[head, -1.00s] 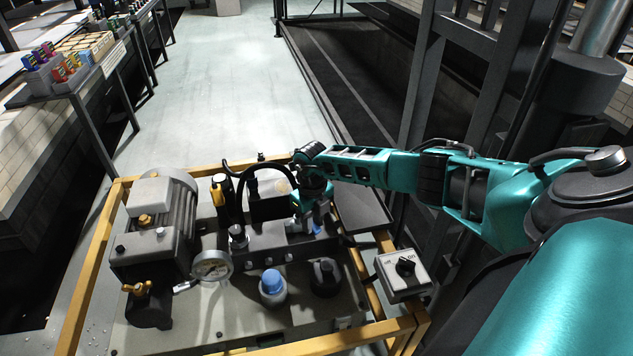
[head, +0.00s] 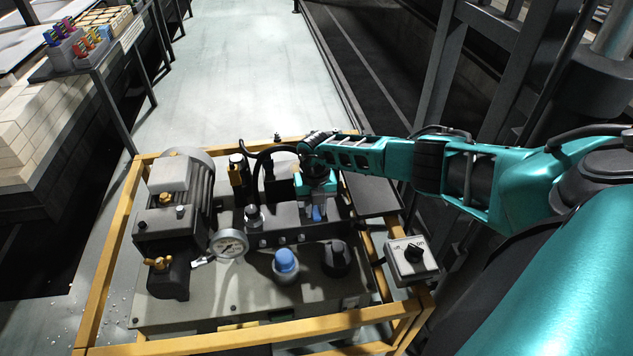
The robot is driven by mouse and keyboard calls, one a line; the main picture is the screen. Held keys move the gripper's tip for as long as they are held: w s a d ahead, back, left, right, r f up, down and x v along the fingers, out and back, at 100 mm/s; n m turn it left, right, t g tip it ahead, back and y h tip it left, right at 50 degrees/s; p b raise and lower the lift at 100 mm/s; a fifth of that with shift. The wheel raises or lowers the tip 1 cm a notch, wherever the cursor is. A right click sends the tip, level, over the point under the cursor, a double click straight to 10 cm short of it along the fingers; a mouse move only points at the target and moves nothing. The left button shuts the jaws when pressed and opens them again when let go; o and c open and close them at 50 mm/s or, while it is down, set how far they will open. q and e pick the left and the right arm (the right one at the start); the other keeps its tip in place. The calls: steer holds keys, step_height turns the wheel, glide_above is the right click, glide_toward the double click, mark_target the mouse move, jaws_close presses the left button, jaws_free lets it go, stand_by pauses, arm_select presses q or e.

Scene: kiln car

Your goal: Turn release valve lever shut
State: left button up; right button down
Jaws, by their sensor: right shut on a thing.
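The hydraulic power unit (head: 215,312) sits inside a yellow frame. A small blue lever (head: 317,214), seemingly the release valve lever, shows on the dark valve block (head: 290,236). My right gripper (head: 316,203) points down over the block and is shut on the lever. The gripper and wrist hide most of the lever, so its exact angle cannot be told. My left gripper is not in view.
A pressure gauge (head: 229,244) stands left of the block. A blue-capped filler (head: 286,262) and a black knob (head: 336,259) stand in front. A switch box (head: 411,261) is at the right. The yellow frame rail (head: 250,331) surrounds the unit.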

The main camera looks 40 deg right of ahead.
mark_target(315, 211)
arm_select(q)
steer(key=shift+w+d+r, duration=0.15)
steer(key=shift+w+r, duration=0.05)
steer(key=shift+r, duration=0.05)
arm_select(e)
steer(key=c, duration=0.9)
jaws_free()
steer(key=shift+r, duration=0.35)
arm_select(q)
steer(key=p, duration=0.1)
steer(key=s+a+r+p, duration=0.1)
steer(key=p, duration=0.1)
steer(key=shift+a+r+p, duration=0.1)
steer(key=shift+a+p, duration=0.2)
arm_select(e)
step_height(315, 211, up, 12)
steer(key=shift+r, duration=0.15)
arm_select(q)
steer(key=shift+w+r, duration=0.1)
